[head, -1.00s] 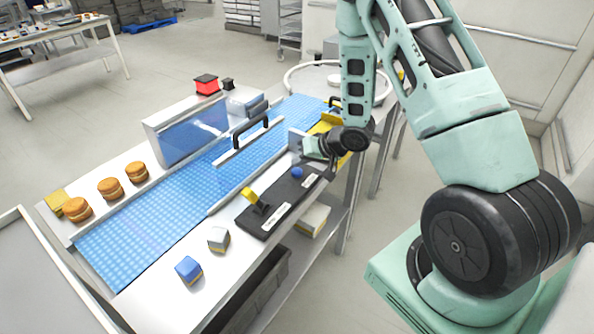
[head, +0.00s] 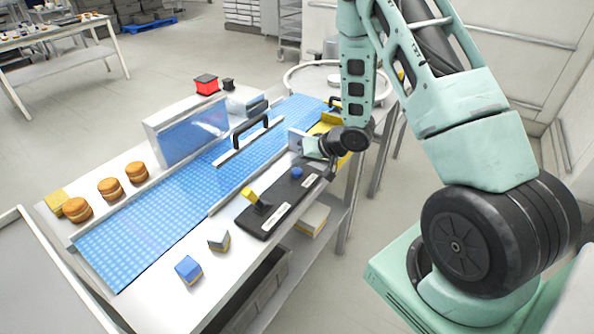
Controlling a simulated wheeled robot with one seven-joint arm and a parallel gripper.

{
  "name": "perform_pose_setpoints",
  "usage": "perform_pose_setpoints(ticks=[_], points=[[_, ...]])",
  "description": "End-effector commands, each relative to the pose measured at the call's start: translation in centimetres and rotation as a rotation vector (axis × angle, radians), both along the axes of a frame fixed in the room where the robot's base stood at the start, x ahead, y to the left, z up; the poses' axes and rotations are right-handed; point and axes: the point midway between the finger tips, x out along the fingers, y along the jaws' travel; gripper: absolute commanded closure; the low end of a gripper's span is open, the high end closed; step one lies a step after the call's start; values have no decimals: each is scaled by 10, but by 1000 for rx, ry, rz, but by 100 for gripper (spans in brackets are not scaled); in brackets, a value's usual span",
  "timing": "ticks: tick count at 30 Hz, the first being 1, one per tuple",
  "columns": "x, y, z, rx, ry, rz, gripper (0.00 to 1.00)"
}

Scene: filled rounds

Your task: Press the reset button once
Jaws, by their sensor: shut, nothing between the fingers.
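A black control panel (head: 279,215) lies along the near edge of the conveyor table. It carries a yellow lever (head: 254,198) at its left end and a round blue button (head: 296,172) toward its right end. White labels on the panel are too small to read. My gripper (head: 306,150) is at the far right end of the panel, just beyond the blue button and apart from it in the picture. It is shut with nothing held. Its fingertips are small and partly hard to make out against the grey parts behind.
A blue conveyor belt (head: 160,212) runs along the table, with a clear guard (head: 190,138) and black handle (head: 250,128) over it. Filled rounds (head: 109,188) stand on the far side. A blue cube (head: 188,270) and a grey cube (head: 218,239) sit near the front edge.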

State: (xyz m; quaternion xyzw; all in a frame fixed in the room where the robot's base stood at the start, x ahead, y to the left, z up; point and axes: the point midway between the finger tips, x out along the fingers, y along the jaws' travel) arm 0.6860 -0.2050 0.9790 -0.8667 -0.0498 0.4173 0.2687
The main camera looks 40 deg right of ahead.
Motion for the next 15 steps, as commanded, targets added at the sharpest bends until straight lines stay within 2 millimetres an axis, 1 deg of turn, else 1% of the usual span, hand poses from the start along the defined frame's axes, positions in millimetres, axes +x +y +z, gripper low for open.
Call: perform_pose_setpoints(ticks=[7, 15], points=[[0, -1, -8, 0, 0, -2, 100], [0, 0, -8, 0, 0, 0, 100]])
